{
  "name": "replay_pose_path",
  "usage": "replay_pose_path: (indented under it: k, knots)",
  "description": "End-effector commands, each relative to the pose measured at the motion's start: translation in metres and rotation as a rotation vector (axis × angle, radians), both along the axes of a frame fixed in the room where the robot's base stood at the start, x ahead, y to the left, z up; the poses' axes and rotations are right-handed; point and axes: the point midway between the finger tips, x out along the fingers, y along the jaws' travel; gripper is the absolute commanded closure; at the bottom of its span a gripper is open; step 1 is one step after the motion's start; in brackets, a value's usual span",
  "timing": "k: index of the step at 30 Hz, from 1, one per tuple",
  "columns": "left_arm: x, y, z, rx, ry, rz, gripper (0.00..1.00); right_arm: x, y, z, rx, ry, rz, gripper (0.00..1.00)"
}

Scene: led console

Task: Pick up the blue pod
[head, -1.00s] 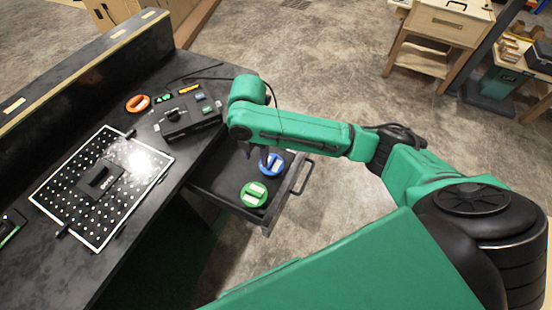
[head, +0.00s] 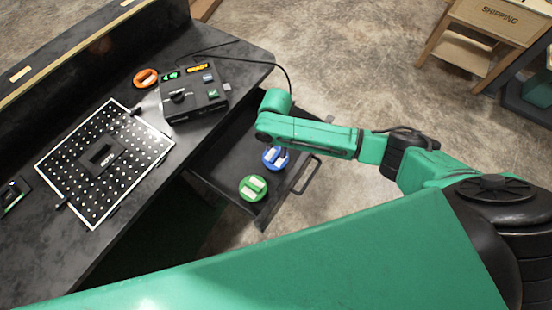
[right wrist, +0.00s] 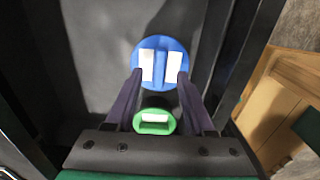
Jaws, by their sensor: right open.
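The blue pod (head: 270,160) lies in the open drawer (head: 226,165). It is a round blue disc with white patches and a raised bar across its top. The green pod (head: 253,188) lies in the same drawer, nearer to me. My right gripper (head: 280,153) is over the blue pod and partly hidden by its own arm. In the right wrist view, the open fingers (right wrist: 159,78) point at the blue pod (right wrist: 158,45), one tip towards each side of its bar. The green pod (right wrist: 154,121) shows between the fingers, nearer the palm. My left gripper is out of view.
The dark console table (head: 60,245) holds a perforated panel (head: 85,190), a black control box (head: 195,112) with colored lights and a cable, and an orange pod (head: 145,78). The drawer's handle (head: 306,176) sticks out at the right.

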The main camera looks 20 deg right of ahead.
Motion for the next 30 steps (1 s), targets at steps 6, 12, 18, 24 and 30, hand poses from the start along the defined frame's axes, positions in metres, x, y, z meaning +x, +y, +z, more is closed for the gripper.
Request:
replay_pose_path:
  k: [6,12,18,24,30]
  knots:
    - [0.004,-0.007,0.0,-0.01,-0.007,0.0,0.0,-0.001,0.0,-0.027,-0.002,0.001,0.002,0.46]
    - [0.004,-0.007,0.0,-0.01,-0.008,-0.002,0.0,-0.001,0.0,-0.026,-0.001,0.001,0.001,0.65]
    - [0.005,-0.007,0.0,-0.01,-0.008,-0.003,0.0,-0.001,0.0,-0.026,-0.001,0.001,0.001,1.0]
    - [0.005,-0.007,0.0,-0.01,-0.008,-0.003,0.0,0.0,0.001,-0.025,0.0,0.0,0.001,1.0]
    - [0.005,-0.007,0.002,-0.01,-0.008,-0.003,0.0,0.0,0.001,-0.01,0.002,-0.001,0.001,1.0]
